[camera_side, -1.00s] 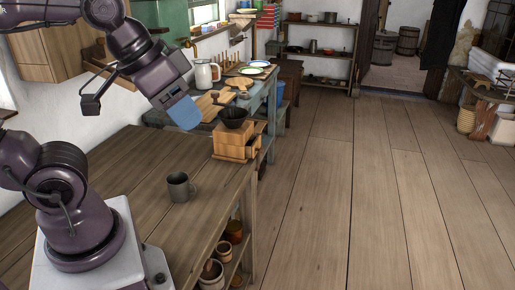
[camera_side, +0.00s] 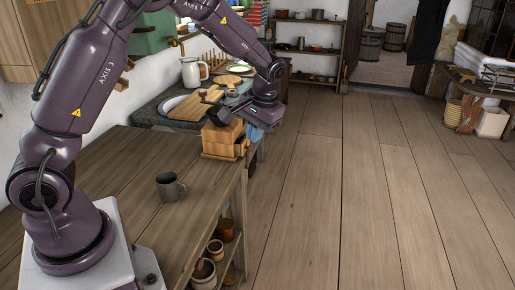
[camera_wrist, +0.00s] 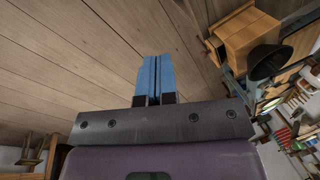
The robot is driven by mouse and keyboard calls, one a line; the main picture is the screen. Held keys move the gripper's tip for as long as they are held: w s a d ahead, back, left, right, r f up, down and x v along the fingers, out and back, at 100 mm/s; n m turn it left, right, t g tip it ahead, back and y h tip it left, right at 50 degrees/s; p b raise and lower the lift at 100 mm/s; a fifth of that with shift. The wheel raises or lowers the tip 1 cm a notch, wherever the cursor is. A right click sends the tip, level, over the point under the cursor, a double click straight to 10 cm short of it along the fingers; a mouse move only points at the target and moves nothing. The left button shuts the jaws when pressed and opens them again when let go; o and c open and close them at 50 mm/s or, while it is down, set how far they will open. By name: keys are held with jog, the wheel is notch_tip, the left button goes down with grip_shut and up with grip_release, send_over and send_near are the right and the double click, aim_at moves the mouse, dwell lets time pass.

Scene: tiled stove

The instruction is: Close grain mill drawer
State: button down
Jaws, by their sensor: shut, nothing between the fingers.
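The grain mill (camera_side: 221,140) is a light wooden box with a dark bowl on top, standing on the right edge of the wooden table. In the wrist view the mill (camera_wrist: 248,36) is at the upper right with its black bowl (camera_wrist: 268,62). A drawer part (camera_wrist: 214,50) appears to stick out from its side toward the floor side; how far is hard to tell. My gripper (camera_side: 256,133) is beside the mill's right side, over the table edge, and partly hides it. In the wrist view the blue fingers of my gripper (camera_wrist: 154,60) are together and empty, apart from the mill.
A grey mug (camera_side: 169,187) stands on the table (camera_side: 120,165) in front of the mill. A white pitcher (camera_side: 191,72) and cutting boards (camera_side: 186,108) are behind it. Pots (camera_side: 204,272) sit on a shelf below. The floor (camera_side: 350,190) to the right is open.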

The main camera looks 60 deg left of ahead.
aim_at(245, 148)
jog(key=w+a+f+n+y, duration=0.2)
jog(key=w+a+f+y, duration=0.2)
jog(key=w+a+f, duration=0.5)
jog(key=w+d+n, duration=0.2)
jog(key=w, duration=0.2)
jog(key=s+a+f, duration=0.2)
jog(key=a+f, duration=0.5)
jog(key=a, duration=0.2)
jog(key=shift+s+a+f+n+t+y, duration=0.2)
jog(key=shift+s+f+n+t+y, duration=0.05)
jog(key=shift+s+n+t+y, duration=0.15)
jog(key=shift+s+a, duration=1.25)
jog(key=shift+a, duration=0.05)
